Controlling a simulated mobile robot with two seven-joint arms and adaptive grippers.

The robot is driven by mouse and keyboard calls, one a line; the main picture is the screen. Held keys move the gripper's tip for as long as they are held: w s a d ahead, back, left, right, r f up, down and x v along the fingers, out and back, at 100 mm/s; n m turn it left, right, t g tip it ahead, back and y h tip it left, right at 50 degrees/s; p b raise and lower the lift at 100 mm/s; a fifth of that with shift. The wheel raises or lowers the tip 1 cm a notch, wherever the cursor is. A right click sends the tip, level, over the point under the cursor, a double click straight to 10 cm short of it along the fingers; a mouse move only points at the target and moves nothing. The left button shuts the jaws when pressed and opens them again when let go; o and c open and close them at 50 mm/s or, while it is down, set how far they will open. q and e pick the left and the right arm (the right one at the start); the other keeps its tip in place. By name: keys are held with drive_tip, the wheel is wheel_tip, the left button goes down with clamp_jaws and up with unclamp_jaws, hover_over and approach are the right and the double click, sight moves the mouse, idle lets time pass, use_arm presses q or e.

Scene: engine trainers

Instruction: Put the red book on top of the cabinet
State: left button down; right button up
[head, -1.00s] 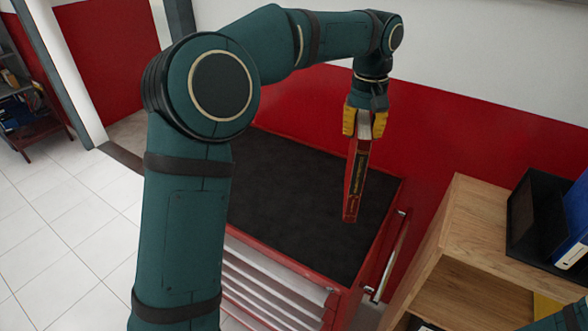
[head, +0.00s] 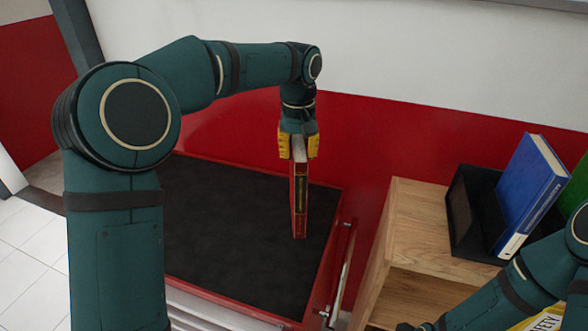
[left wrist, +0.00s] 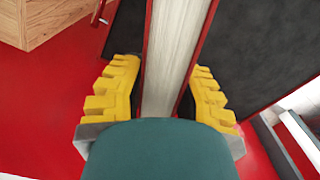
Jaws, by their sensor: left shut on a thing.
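My left gripper (head: 298,145) points down, shut on the red book (head: 299,205). The book hangs upright, its spine facing my view, over the black top of a red tool cabinet (head: 240,225). I cannot tell how far its lower edge is above that top. In the left wrist view, the yellow fingers (left wrist: 160,95) lie on both sides of the book's pale page block (left wrist: 175,55). A wooden cabinet (head: 422,225) stands at the right. My right arm enters at the lower right, but its gripper does not show clearly.
A black holder (head: 463,210) stands on the wooden cabinet with a blue book (head: 532,190) and a green book (head: 575,188). A red and white wall (head: 370,125) runs behind. The tool cabinet has a side handle (head: 342,275). The wooden top is bare at its left.

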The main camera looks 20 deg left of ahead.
use_arm(q)
drive_tip(key=shift+f, duration=2.1)
drive_tip(key=shift+f+b, duration=0.1)
drive_tip(key=shift+b, duration=0.2)
drive_tip(key=c, duration=0.8)
unclamp_jaws()
drive_tip(key=shift+f, duration=0.1)
wheel_tip(320, 180, up, 12)
drive_tip(key=shift+r+p, duration=0.15)
drive_tip(key=shift+p, duration=0.9)
